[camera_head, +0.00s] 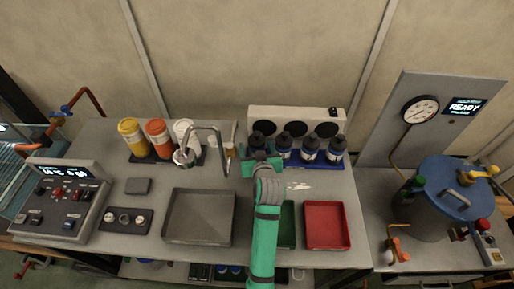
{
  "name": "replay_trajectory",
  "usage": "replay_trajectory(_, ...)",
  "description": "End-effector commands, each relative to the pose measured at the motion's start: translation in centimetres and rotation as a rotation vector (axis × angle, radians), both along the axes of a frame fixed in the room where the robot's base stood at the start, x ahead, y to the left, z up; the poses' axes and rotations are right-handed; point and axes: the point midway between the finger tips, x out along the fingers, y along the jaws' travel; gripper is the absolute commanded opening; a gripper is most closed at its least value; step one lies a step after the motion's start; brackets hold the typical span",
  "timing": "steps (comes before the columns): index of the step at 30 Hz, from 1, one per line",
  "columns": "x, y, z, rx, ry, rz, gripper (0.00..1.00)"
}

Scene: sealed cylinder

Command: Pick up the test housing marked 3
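A row of dark-capped cylinders with pale labels stands on a blue rack (325,165) at the back of the bench. These look like the test housings, but their markings are too small to read, so I cannot tell which is marked 3. The one at the far left (258,142) is partly hidden behind my gripper. Others to its right are a second (284,142), a third (309,148) and one at the right end (336,150). My teal gripper (262,158) is at the left end of the row. Its fingertips are not clear, and I cannot tell whether it touches the left cylinder.
A white panel with round dark openings (335,117) stands behind the row. A curved metal spout (220,142) is close on the left. Grey (198,242), green (288,242) and red (327,244) trays lie in front. A blue-lidded vessel (440,215) stands right.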

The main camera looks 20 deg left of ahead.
Motion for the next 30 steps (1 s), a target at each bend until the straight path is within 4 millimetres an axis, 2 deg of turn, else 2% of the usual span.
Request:
replay_trajectory(5, 0.1, -0.2, 0.0, 0.000, 0.000, -0.003, 0.67)
replay_trajectory(12, 0.1, -0.3, 0.0, 0.000, 0.000, -0.004, 0.10)
replay_trajectory(19, 0.1, -0.2, 0.2, 0.001, -0.003, -0.004, 0.10)
replay_trajectory(23, 0.1, -0.2, 1.0, 0.001, -0.005, -0.004, 0.10)
replay_trajectory(30, -0.4, -0.4, 4.9, 0.002, -0.008, -0.003, 0.10)
